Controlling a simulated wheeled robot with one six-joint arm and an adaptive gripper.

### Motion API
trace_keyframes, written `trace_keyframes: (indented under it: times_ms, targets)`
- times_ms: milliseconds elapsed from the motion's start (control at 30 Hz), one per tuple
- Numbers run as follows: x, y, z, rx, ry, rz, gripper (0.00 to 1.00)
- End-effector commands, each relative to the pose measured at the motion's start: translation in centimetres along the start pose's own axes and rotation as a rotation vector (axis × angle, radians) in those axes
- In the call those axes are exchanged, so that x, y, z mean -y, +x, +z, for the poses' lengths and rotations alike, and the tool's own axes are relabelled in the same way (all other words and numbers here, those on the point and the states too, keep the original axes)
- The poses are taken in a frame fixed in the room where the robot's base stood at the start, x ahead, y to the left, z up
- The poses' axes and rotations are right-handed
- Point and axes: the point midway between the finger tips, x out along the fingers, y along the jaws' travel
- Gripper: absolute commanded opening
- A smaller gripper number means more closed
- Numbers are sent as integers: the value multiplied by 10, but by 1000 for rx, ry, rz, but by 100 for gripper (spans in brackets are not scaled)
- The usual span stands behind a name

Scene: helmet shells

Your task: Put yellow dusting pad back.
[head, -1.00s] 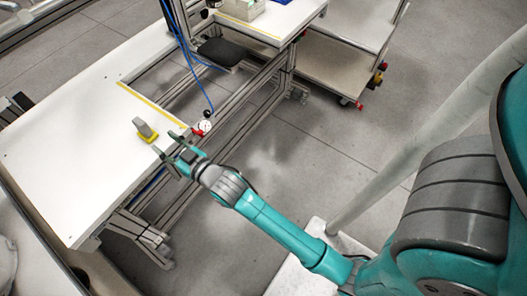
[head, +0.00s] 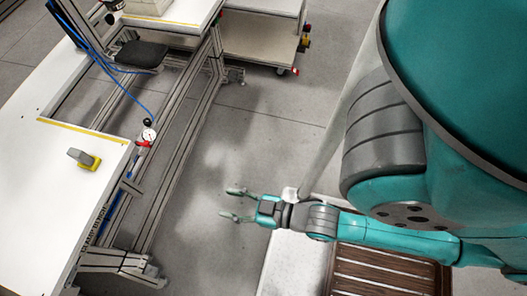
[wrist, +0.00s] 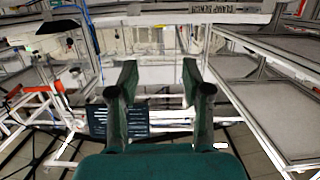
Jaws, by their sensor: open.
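The yellow dusting pad (head: 88,162) sits on the white workbench top (head: 40,130), near its right edge in the head view. It has a yellow base and a grey handle part. My gripper (head: 233,204) is open and empty, over the floor to the right of the bench and well apart from the pad. In the wrist view my open gripper (wrist: 158,75) has nothing between its fingers. The pad cannot be made out in the wrist view.
A pressure gauge with a red fitting (head: 147,136) and blue hoses stand by the bench frame. A black seat-like pad (head: 141,55) is farther back. A shelf cart (head: 262,38) stands at the top. A brown slatted pallet (head: 385,270) lies at lower right. Grey floor between is clear.

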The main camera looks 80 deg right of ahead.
Motion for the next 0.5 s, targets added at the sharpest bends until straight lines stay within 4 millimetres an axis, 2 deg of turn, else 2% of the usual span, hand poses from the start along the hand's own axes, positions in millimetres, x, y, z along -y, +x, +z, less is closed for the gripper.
trace_keyframes:
  times_ms: [33, 200, 300, 500]
  targets:
    - [0, -20, -1, 18, 1, 0, 49]
    - [0, -68, -12, 52, 2, 2, 49]
    - [0, -86, -18, 66, 2, 3, 49]
    - [0, -101, -25, 76, 2, 4, 49]
